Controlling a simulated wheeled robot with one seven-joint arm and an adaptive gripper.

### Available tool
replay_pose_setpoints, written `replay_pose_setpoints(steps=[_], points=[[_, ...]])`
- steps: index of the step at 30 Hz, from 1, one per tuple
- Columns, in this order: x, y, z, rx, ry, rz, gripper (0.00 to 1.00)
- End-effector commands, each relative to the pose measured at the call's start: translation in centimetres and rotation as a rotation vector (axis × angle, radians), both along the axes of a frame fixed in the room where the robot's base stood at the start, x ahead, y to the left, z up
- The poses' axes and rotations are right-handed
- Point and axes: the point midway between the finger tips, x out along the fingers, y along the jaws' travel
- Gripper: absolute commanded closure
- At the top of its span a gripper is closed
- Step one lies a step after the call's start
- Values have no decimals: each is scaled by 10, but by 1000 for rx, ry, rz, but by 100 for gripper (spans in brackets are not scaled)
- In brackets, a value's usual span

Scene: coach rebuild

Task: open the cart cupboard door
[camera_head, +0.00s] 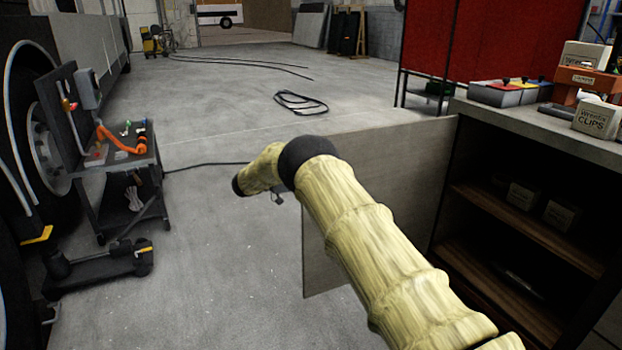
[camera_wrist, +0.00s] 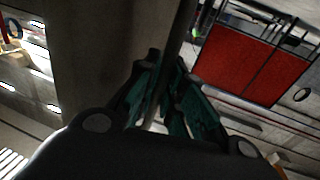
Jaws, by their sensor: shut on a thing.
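The cart cupboard (camera_head: 540,130) stands at the right in the head view, with a grey top and an open front showing wooden shelves. Its flat grey door (camera_head: 385,165) stands swung well out into the room. My pale, ribbed arm crosses in front of the door. My gripper is mostly hidden behind the arm in the head view, near the door's free edge. In the wrist view my gripper (camera_wrist: 165,78) has its teal and black fingers closed at the edge of a grey panel, which also looks like the door (camera_wrist: 95,50). The exact contact and any handle are hard to make out.
Small boxes (camera_head: 525,193) stand on the cupboard's shelf, and bins (camera_head: 515,92) and boxes lie on its top. A red panel (camera_head: 490,40) stands behind. A tool cart (camera_head: 120,160) is at the left, beside a large vehicle wheel. The floor between is mostly clear, with a black cable coil (camera_head: 300,102).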

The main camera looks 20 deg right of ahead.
Motion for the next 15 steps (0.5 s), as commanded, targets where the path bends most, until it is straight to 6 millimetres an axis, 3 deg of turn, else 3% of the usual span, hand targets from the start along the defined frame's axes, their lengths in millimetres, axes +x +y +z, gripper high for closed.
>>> replay_pose_setpoints(steps=[5, 6, 10, 15], points=[[0, -5, 1, -4, 1, -4, 100], [0, -5, 1, -4, 1, -4, 89], [1, -1, 1, -3, 0, 0, 68], [3, 5, 1, -2, -1, 6, 68]])
